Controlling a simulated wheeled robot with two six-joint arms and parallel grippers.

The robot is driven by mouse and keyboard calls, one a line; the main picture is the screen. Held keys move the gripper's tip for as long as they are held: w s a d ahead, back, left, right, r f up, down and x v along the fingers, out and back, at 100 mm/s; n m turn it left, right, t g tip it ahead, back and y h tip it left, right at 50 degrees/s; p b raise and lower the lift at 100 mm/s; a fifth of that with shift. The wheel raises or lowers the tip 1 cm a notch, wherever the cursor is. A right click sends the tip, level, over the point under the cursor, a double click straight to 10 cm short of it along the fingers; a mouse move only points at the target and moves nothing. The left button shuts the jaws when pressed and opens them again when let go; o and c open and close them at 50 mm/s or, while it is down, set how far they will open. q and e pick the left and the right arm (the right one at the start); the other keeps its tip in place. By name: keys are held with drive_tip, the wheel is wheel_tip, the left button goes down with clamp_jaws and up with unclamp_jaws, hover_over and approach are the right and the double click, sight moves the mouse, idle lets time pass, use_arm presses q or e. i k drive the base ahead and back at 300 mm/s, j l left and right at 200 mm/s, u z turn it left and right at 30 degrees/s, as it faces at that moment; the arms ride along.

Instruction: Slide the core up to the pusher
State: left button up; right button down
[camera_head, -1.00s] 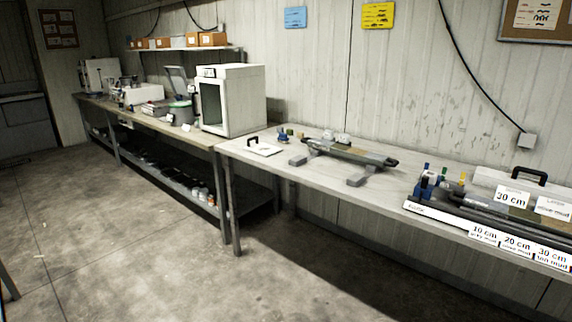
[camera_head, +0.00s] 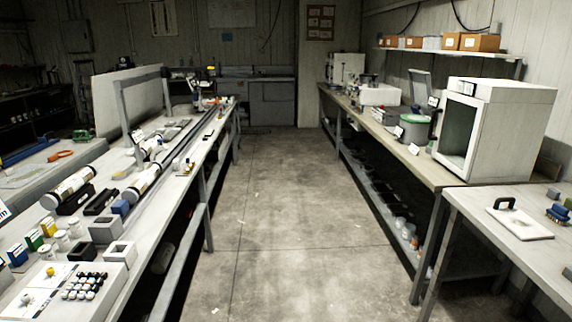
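Neither of my grippers shows in the head view. On the left bench, a white tube with dark bands (camera_head: 75,187), perhaps a core liner, lies at an angle near the left edge. A second similar tube (camera_head: 142,182) lies to its right, beside a long dark rail (camera_head: 185,138) that runs away along the bench. I cannot tell which thing is the core or the pusher.
The left bench (camera_head: 110,308) also holds boxes, jars and a grey frame (camera_head: 120,105). An open concrete aisle (camera_head: 285,220) lies between it and the right benches. A white oven-like box (camera_head: 490,130) and a handled white plate (camera_head: 518,222) stand on the right.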

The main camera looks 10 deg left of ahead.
sight(133, 192)
drive_tip(key=i+j+u, duration=0.1)
drive_tip(key=i+u, duration=0.2)
drive_tip(key=i, duration=0.5)
drive_tip(key=i+l+u, duration=0.1)
drive_tip(key=i+u, duration=0.25)
drive_tip(key=i, duration=0.5)
drive_tip(key=i+u, duration=0.4)
drive_tip(key=i+l+u, duration=0.15)
drive_tip(key=u, duration=0.25)
drive_tip(key=i+l+u, duration=0.65)
drive_tip(key=u, duration=0.15)
